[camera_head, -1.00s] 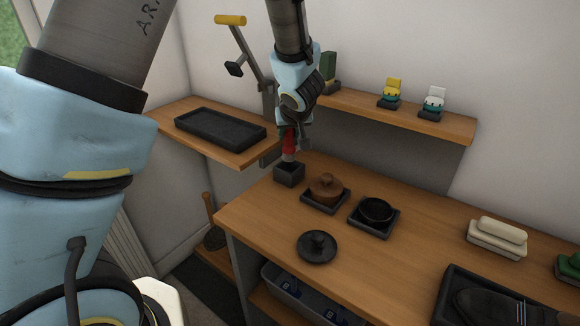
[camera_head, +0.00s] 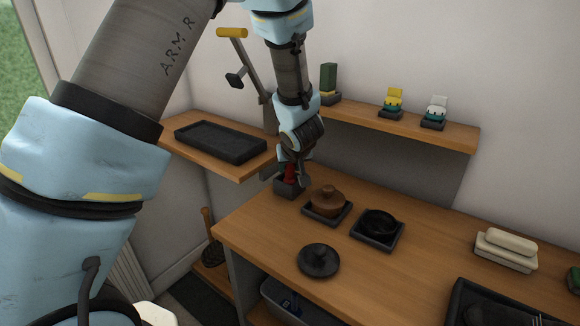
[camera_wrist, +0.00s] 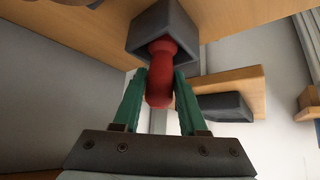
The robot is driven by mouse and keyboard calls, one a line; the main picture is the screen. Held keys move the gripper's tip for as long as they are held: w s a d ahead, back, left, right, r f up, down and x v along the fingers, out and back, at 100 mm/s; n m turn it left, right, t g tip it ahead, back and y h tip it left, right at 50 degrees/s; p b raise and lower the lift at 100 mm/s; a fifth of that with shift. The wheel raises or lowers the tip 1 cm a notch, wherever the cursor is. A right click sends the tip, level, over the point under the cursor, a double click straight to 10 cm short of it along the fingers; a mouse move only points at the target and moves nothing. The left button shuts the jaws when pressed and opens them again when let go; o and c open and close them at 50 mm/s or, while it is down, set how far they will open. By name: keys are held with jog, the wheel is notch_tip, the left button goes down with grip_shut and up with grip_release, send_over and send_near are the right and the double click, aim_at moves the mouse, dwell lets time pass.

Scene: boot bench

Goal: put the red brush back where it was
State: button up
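The red brush (camera_head: 290,173) stands in a dark square holder (camera_head: 287,189) at the far left corner of the bench. Only its red handle (camera_wrist: 160,75) shows in the wrist view; its lower end is hidden inside the holder (camera_wrist: 163,30). My gripper (camera_head: 293,168) is at the handle, pointing down.
A black lid (camera_head: 319,261) lies in front. A side shelf with a dark tray (camera_head: 220,143) is left; a wall shelf (camera_head: 425,131) is behind.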

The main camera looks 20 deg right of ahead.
jog(key=o, duration=0.4)
jog(key=shift+c, duration=0.2)
jog(key=shift+r, duration=0.2)
jog(key=p+v, duration=0.3)
jog(key=v, duration=0.9)
jog(key=shift+a, duration=0.1)
